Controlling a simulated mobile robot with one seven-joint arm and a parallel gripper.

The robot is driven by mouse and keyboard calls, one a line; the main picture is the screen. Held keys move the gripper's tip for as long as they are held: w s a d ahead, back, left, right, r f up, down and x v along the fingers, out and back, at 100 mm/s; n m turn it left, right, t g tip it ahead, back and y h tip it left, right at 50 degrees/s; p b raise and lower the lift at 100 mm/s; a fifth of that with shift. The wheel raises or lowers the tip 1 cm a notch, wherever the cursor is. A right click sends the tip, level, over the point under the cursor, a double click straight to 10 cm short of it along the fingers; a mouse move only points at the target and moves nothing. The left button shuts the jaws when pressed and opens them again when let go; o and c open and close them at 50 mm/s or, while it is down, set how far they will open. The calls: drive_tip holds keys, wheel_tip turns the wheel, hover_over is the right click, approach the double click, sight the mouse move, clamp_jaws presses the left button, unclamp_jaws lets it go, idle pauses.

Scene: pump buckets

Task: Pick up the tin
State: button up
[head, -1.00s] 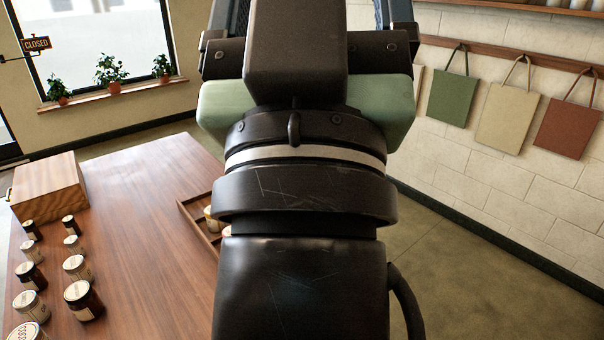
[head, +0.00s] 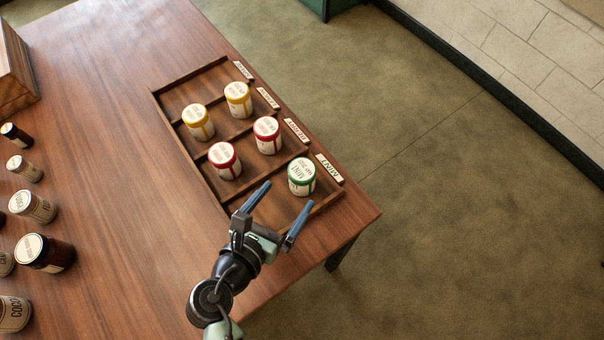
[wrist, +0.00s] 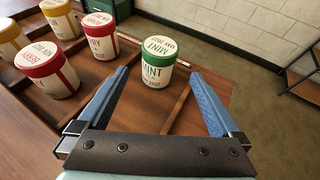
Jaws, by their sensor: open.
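Several lidded tins stand upright in a wooden tray (head: 165,105) with compartments. The tin with the green lid, labelled MINT (head: 301,177), is in the compartment nearest my gripper; it also shows ahead of the fingers in the wrist view (wrist: 157,66). Two tins have red lids (head: 267,134) (head: 224,160), and two have yellow lids (head: 238,98) (head: 197,121). My gripper (head: 276,208) is open and empty, its blue fingers pointing toward the mint tin. The tin is beyond the fingertips, not between them.
Label cards (head: 329,168) line the tray's right edge. More tins and jars (head: 45,252) stand along the table's left side, near a wooden box (head: 14,70). The table (head: 110,130) is clear between them and the tray. Its right edge drops to the floor.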

sight(308, 166)
drive_tip(key=b+x, duration=0.1)
drive_tip(key=x, duration=1)
drive_tip(key=shift+w+d, duration=0.2)
drive_tip(key=shift+w, duration=0.15)
drive_tip(key=c, duration=1.5)
